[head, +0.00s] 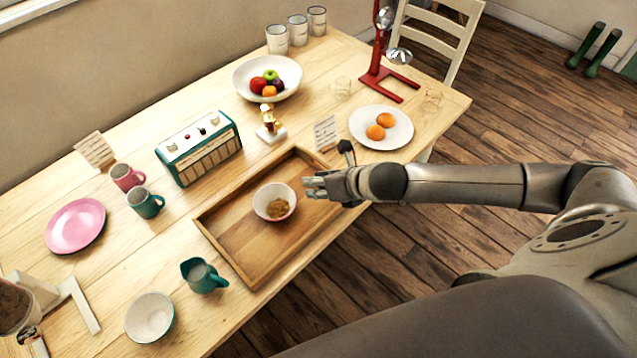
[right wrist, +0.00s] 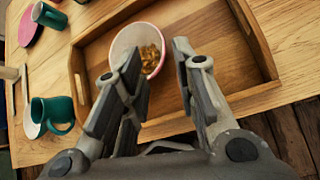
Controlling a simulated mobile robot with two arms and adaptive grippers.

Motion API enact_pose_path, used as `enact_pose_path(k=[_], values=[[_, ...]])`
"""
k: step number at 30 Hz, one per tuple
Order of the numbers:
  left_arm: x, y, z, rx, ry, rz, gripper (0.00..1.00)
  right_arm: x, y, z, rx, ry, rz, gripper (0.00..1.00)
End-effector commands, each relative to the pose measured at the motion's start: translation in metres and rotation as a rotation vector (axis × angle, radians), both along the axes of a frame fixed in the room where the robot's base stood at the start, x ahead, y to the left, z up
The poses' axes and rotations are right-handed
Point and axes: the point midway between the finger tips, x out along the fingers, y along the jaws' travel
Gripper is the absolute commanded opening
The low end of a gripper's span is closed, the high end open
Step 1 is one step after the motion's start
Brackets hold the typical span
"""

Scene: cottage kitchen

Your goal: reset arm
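My right arm reaches in from the right in the head view, and my right gripper (head: 314,187) is over the right part of the wooden tray (head: 228,247). In the right wrist view the right gripper (right wrist: 157,62) has its two fingers apart, with nothing between them. A white bowl with a pink rim (head: 262,203) and brown food in it sits in the tray, just left of the gripper; it also shows beyond the fingers in the right wrist view (right wrist: 122,42). The gripper appears apart from the bowl. My left gripper is not in view.
A teal jug (head: 203,276) and an empty bowl (head: 149,317) stand in front of the tray. Mugs and a pink plate (head: 75,226) are left.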

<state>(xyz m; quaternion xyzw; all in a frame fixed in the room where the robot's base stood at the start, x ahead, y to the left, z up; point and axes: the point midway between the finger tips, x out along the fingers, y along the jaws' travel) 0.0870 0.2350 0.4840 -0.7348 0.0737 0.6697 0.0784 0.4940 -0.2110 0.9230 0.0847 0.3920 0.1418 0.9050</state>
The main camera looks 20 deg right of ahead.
Motion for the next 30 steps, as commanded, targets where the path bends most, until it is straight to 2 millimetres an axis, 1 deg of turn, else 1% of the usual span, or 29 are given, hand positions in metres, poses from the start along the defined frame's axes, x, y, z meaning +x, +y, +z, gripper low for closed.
enact_pose_path(k=[12, 14, 17, 20, 21, 23, 24, 26, 27, 29, 30], values=[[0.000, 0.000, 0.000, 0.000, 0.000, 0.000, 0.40, 0.000, 0.001, 0.000, 0.002, 0.002, -0.002, 0.27], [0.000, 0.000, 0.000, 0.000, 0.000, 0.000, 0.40, -0.002, 0.005, -0.001, 0.020, 0.010, -0.015, 0.27], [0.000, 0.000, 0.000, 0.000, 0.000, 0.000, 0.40, -0.010, 0.025, -0.002, 0.103, 0.055, -0.083, 0.27], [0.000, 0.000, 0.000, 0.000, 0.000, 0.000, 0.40, -0.025, 0.055, -0.002, 0.259, 0.140, -0.226, 0.27], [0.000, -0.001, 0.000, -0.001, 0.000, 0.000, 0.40, -0.032, 0.067, 0.000, 0.336, 0.183, -0.304, 0.27], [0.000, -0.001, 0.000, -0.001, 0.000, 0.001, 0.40, -0.043, 0.081, 0.002, 0.453, 0.251, -0.437, 0.27], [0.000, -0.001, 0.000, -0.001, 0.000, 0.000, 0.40, -0.050, 0.088, 0.004, 0.529, 0.297, -0.532, 0.27], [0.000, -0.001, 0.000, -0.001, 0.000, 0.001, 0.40, -0.060, 0.094, 0.007, 0.643, 0.363, -0.681, 0.27], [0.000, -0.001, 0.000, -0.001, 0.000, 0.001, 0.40, -0.067, 0.097, 0.008, 0.718, 0.408, -0.787, 0.27], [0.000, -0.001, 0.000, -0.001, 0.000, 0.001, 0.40, -0.078, 0.096, 0.010, 0.829, 0.472, -0.955, 0.27], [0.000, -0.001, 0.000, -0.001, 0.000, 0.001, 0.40, -0.085, 0.094, 0.010, 0.900, 0.510, -1.074, 0.27]])
